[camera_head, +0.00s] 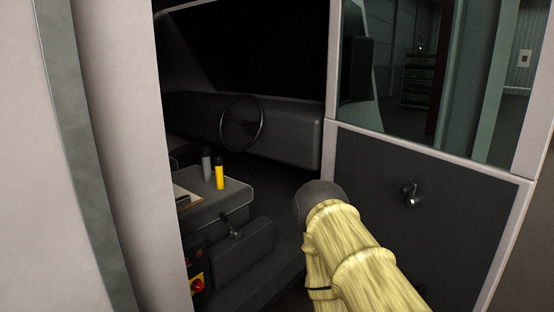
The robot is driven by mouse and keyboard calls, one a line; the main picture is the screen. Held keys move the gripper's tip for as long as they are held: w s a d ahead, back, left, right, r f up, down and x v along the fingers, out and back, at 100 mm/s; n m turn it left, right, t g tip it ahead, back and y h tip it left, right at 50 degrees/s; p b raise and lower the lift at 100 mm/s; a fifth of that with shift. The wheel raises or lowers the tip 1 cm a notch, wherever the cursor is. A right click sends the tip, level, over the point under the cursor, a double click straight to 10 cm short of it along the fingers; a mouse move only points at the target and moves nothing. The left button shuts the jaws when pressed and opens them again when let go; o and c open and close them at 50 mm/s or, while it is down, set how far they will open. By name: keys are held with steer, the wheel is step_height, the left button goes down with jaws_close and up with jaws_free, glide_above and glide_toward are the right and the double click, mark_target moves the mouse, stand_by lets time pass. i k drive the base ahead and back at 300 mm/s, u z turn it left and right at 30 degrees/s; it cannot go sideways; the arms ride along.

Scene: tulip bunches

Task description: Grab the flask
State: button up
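Two slim upright cylinders stand close together on a grey console (233,195) inside a vehicle cab. One is grey with a dark top (206,164). The other is yellow with a dark top (219,178) and stands slightly nearer and to the right. Either could be the flask; I cannot tell which. My arm, with a yellow wood-like surface, reaches in from the lower right and ends in view at a dark rounded part, right of the console and apart from both cylinders. My gripper's fingers do not show.
A door with a window and handle (409,194) fills the right side. A pale door-frame pillar (130,150) stands at left. A steering wheel (240,124) and dashboard lie behind the console. A flat clipboard-like item (185,195) lies left of the cylinders. A red-and-yellow switch (197,285) is below.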

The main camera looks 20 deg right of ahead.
mark_target(205, 150)
steer(key=z, duration=0.7)
steer(key=i, duration=2.2)
steer(key=u, duration=0.7)
